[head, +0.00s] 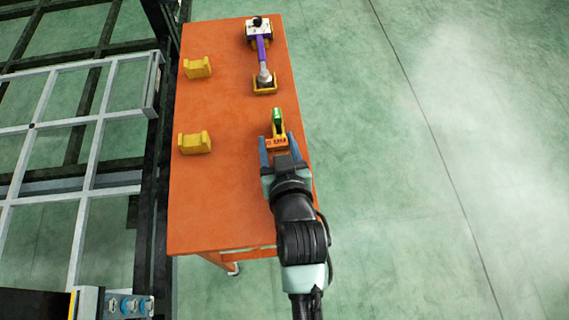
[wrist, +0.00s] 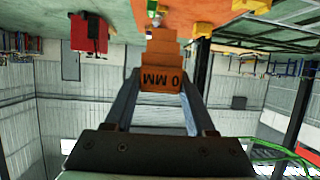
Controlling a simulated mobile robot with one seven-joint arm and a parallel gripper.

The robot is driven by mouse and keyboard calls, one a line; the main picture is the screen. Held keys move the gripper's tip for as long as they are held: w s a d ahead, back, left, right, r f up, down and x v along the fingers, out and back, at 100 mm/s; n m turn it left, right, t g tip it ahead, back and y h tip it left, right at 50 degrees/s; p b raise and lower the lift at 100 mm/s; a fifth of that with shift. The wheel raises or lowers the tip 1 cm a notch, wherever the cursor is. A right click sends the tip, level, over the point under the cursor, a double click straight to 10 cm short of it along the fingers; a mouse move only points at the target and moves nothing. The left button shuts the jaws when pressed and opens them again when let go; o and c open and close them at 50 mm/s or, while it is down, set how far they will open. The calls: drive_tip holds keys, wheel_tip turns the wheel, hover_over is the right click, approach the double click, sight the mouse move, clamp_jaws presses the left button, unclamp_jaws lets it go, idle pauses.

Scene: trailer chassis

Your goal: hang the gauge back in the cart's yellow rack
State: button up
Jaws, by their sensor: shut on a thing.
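My gripper (head: 278,146) is shut on the gauge (head: 278,142), an orange block with dark lettering, over the right part of the orange cart. A yellow part with a green end extends from it toward the far side. In the wrist view the gauge (wrist: 160,78) is a stepped orange block between the fingers, with "0 MM" upside down on its near face. The yellow rack shows as two empty yellow cradles on the cart's left side, a far one (head: 197,68) and a near one (head: 194,143). The gauge is to the right of the near cradle, apart from it.
A purple-handled tool (head: 262,50) lies across another yellow cradle pair at the cart's far right. The cart top (head: 225,200) is clear in front and between the cradles. A grey metal chassis frame (head: 90,150) stands close along the cart's left edge. Open green floor lies right.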

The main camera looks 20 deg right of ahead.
sight(286, 151)
drive_tip(key=shift+w+d+m+h, duration=0.1)
drive_tip(key=shift+d+m+h, duration=0.2)
drive_tip(key=shift+d, duration=0.6)
wheel_tip(286, 151, down, 4)
wheel_tip(286, 151, down, 5)
drive_tip(key=shift+f, duration=0.1)
drive_tip(key=shift+f+b, duration=0.55)
drive_tip(key=o, duration=1.3)
drive_tip(key=shift+o, duration=0.2)
